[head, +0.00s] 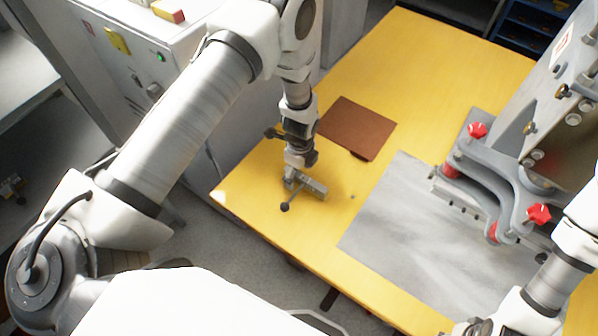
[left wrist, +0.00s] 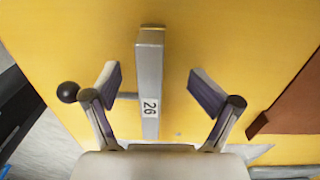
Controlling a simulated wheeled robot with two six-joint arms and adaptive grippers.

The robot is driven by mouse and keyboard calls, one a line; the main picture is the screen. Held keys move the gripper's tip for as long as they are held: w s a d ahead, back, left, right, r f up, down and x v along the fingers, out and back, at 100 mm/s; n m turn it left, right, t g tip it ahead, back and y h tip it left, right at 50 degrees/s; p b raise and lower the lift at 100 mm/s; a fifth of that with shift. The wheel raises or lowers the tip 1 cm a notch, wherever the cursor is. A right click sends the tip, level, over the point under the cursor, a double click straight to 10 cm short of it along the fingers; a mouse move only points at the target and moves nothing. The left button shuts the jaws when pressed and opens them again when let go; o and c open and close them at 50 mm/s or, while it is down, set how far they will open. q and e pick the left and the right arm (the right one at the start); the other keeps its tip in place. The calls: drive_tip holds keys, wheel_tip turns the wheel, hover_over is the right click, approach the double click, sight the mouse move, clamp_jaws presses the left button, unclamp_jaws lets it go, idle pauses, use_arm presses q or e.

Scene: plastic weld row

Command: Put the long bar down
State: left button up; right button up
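The long bar (left wrist: 150,75) is a grey metal block marked 26, with a thin side rod that appears to lead to a black ball knob (left wrist: 67,92). In the head view the bar (head: 315,189) lies at the near left part of the yellow table (head: 240,191), seemingly on its surface. My left gripper (head: 298,178) is right over it. In the left wrist view its two fingers (left wrist: 152,88) stand apart on either side of the bar, with gaps on both sides. My right gripper is at the bottom right of the head view, mostly cut off by the edge.
A brown mat (head: 358,128) lies just beyond the bar. A grey metal sheet (head: 410,235) covers the table to the right, beneath a grey machine with red knobs (head: 477,130). A white control cabinet (head: 140,62) stands left of the table. The table's far part is clear.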

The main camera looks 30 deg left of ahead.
use_arm(q)
wheel_tip(320, 180, up, 12)
drive_tip(key=p, duration=0.8)
drive_tip(key=s+a+f+n, duration=0.1)
drive_tip(key=s+f+n, duration=0.1)
drive_tip(key=s+n, duration=1.8)
drive_tip(key=s, duration=0.4)
drive_tip(key=shift+s+a+f, duration=0.2)
drive_tip(key=shift+s+f, duration=0.05)
drive_tip(key=shift+f, duration=0.15)
